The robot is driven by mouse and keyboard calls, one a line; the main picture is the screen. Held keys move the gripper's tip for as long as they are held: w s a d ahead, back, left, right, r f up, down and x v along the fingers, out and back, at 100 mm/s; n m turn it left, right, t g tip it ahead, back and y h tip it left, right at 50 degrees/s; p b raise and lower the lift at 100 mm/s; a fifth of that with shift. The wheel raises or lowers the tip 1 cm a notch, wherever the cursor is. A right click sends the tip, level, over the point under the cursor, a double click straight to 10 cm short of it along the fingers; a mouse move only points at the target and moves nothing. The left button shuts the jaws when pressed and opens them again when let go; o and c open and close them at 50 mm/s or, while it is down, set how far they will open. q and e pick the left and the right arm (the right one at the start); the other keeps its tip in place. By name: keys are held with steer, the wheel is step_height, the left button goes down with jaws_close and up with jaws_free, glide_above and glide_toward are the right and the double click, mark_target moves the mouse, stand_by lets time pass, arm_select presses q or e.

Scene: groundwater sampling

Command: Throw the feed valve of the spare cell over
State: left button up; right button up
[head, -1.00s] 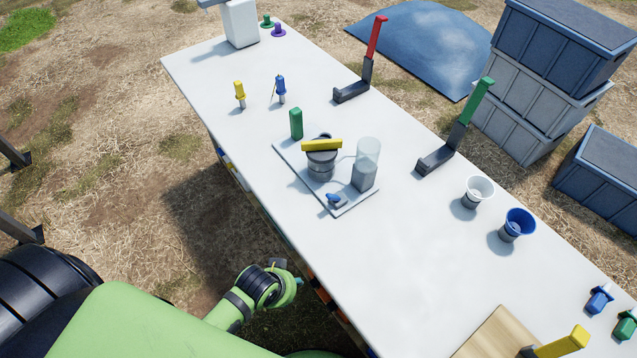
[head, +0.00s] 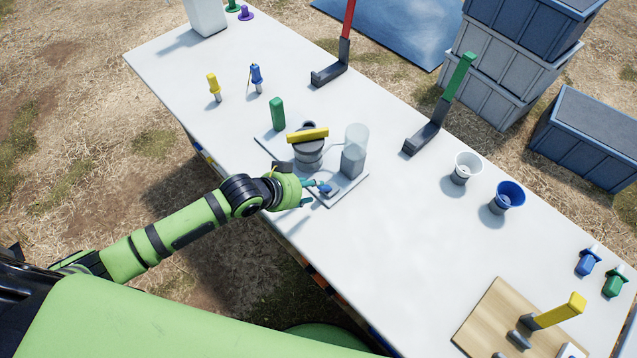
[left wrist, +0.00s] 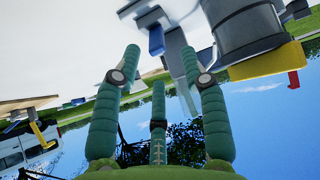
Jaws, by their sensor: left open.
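A cell stands on a grey base plate (head: 345,188) at the near edge of the white table. It has a grey pot (head: 308,156) with a yellow bar across its top and a clear cylinder on a grey block (head: 354,160). A small blue valve handle (head: 325,188) sits at the plate's near corner. My left gripper (head: 313,192) is open and empty, its fingers reaching towards the blue handle. In the left wrist view the blue handle (left wrist: 156,40) lies between and beyond the spread fingertips, apart from them. My right gripper is out of view.
A green block (head: 277,114) stands beside the plate. Yellow (head: 214,87) and blue (head: 256,77) small tools stand farther left. Red-handled (head: 348,20) and green-handled (head: 459,78) levers line the far side, with white (head: 468,167) and blue (head: 508,196) cups. The table's right middle is clear.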

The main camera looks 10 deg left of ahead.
mark_target(319, 188)
arm_select(q)
steer(key=x, duration=0.6)
steer(key=shift+w+d+f, duration=0.1)
steer(key=shift+d, duration=0.2)
